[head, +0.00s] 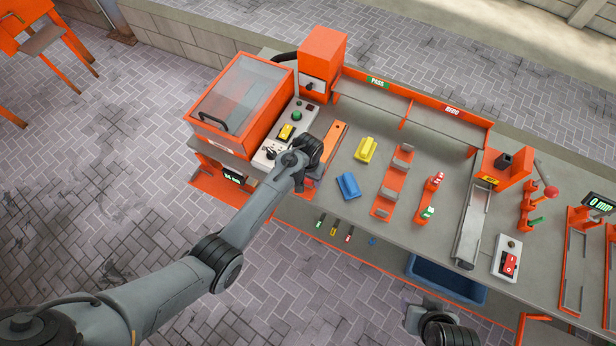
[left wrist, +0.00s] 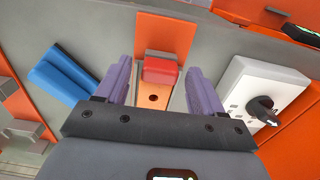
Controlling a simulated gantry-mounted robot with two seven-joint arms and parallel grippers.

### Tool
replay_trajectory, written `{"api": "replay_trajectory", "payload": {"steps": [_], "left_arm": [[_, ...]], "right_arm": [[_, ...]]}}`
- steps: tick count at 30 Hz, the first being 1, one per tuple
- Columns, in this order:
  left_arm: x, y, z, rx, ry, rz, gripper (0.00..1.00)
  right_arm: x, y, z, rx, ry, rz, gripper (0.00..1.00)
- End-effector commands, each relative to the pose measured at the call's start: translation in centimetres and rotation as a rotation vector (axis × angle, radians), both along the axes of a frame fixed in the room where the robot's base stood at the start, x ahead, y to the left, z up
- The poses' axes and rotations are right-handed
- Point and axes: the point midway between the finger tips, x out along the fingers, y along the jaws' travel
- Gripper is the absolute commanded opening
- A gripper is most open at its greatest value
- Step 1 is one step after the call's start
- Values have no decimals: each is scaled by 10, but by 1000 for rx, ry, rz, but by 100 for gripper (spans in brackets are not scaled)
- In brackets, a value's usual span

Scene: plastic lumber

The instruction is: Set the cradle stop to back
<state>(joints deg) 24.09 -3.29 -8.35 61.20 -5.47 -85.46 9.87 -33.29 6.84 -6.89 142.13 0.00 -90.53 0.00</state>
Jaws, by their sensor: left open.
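A small red block (left wrist: 160,72) sits on a narrow orange plate (left wrist: 153,97) with a pale slot in it; it looks like the cradle stop, though no label shows. My left gripper (left wrist: 154,75) is open, one purple finger on each side of the block. I cannot tell whether the fingers touch it. In the head view my left wrist hides the block and the lower part of the orange plate (head: 334,132). Part of my right arm shows at the bottom of the head view; its fingers cannot be made out.
A white panel with a black knob (left wrist: 262,106) is close to the right finger. A blue block (left wrist: 63,73) lies to the left. A yellow block (head: 367,149), an orange rack with grey saddles (head: 385,205) and an orange machine (head: 240,100) share the bench (head: 300,216).

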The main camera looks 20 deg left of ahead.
Motion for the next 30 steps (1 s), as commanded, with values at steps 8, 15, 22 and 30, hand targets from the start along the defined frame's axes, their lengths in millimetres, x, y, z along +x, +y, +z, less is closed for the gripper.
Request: {"api": "replay_trajectory", "payload": {"steps": [8, 15, 22, 30], "left_arm": [[0, 0, 0, 0, 0, 0, 67], [0, 0, -1, 0, 0, 0, 30], [0, 0, 0, 0, 0, 0, 0], [-7, 1, 3, 0, 3, 0, 0]], "right_arm": [[0, 0, 0, -1, 0, 1, 47], [0, 0, 0, -1, 0, 1, 47], [0, -1, 0, -2, 0, 0, 47], [0, -1, 12, -3, 2, 0, 47]]}}
